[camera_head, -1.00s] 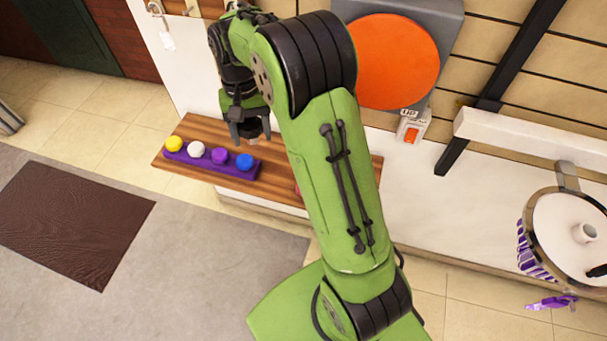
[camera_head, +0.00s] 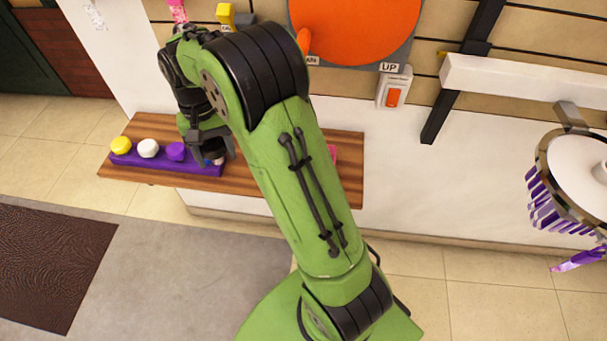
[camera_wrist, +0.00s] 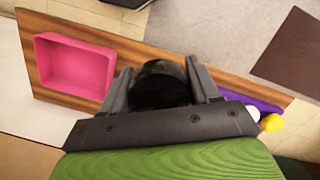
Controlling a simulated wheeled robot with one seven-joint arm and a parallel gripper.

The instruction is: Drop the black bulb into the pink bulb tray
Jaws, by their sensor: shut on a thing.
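My gripper (camera_wrist: 162,92) is shut on the black bulb (camera_wrist: 160,82), a dark round thing between the two fingers in the wrist view. In the head view my gripper (camera_head: 212,156) is at the right end of the purple bulb holder, above the wooden shelf. The pink bulb tray (camera_wrist: 75,62) is an open, empty square box on the shelf, left of my gripper in the wrist view. In the head view only a small pink piece of the tray (camera_head: 332,152) shows past my arm, which hides the remainder.
The wooden shelf (camera_head: 345,180) is against a white wall. The purple holder (camera_head: 165,163) carries yellow (camera_head: 121,145), white (camera_head: 148,148) and purple (camera_head: 175,151) bulbs. An orange disc (camera_head: 355,25) and a switch (camera_head: 394,90) are on the wall above.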

